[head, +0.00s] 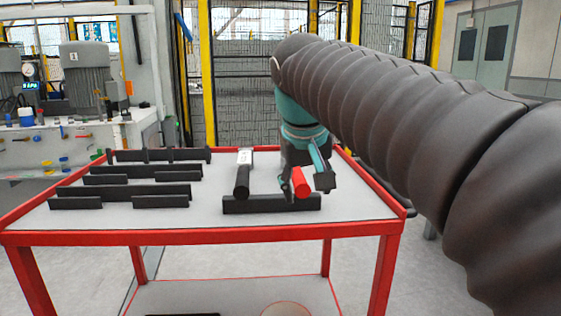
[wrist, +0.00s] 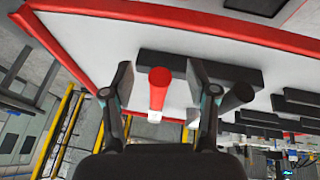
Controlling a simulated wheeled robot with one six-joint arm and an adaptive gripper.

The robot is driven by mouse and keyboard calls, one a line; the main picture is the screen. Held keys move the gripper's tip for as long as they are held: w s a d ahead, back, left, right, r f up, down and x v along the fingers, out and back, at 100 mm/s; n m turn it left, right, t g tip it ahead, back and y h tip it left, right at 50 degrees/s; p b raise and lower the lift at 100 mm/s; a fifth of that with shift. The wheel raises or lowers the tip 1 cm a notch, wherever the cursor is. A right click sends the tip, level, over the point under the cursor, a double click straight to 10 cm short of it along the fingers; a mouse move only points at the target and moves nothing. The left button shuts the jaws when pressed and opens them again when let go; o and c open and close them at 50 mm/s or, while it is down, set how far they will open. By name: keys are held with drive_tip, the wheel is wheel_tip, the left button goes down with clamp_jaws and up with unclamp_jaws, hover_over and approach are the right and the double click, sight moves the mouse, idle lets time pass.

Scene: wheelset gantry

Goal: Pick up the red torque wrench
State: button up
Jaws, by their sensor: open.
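The red torque wrench (head: 301,183) lies on the red-framed table, its red end against a black rest bar (head: 268,204). In the wrist view the red wrench (wrist: 158,88) lies between the two fingers of my gripper (wrist: 160,82). The fingers are open, with a gap on each side of the wrench. In the head view my gripper (head: 307,182) is down over the wrench at the table's right side and hides most of its shaft. Whether the fingers touch the table cannot be told.
A black-ended tool (head: 242,182) lies just left of the wrench and also shows close beside a finger in the wrist view (wrist: 236,97). Several black rest bars (head: 123,191) fill the table's left. A raised red rim (head: 213,237) edges the table (head: 225,208).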

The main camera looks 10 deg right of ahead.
drive_tip(key=w+a+r+h+p, duration=0.1)
drive_tip(key=w+a+r+h, duration=0.15)
drive_tip(key=w+r, duration=0.7)
drive_tip(key=shift+m+y, duration=0.45)
drive_tip(key=shift+m, duration=0.05)
drive_tip(key=b+x, duration=0.1)
drive_tip(key=x, duration=0.2)
drive_tip(key=b+x, duration=0.1)
drive_tip(key=x, duration=0.3)
drive_tip(key=b+x, duration=0.1)
drive_tip(key=x, duration=0.3)
drive_tip(key=shift+s+d+f, duration=0.1)
drive_tip(key=shift+s+f, duration=0.2)
drive_tip(key=shift+f, duration=0.05)
drive_tip(key=shift+w+d+f, duration=0.2)
drive_tip(key=shift+w+f, duration=0.1)
drive_tip(key=shift+f, duration=0.25)
clamp_jaws()
